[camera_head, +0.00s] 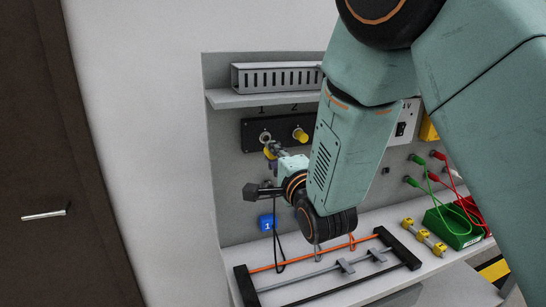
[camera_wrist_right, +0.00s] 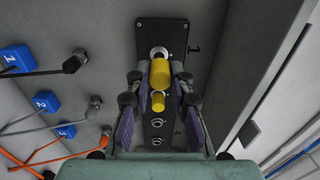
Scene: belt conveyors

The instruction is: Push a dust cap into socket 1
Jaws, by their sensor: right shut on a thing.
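The black socket panel (camera_head: 250,134) is on the grey back wall, with labels 1 and 2 above it. Socket 1 (camera_head: 265,137) is a bare metal ring. Socket 2 carries a yellow cap (camera_head: 300,134), which also shows in the right wrist view (camera_wrist_right: 158,102). My right gripper (camera_head: 271,150) is just below and in front of socket 1. In the wrist view its jaws (camera_wrist_right: 160,74) are shut on a yellow dust cap (camera_wrist_right: 160,70). The cap's far end overlaps the socket ring (camera_wrist_right: 159,52); I cannot tell whether they touch. My left gripper is out of view.
A slotted duct (camera_head: 277,77) sits on a shelf above the panel. Below are a blue tag (camera_head: 267,222) with a hanging cable and a rod rack (camera_head: 330,265). Several yellow pieces (camera_head: 423,236) and a green box (camera_head: 452,226) with cables lie on the right.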

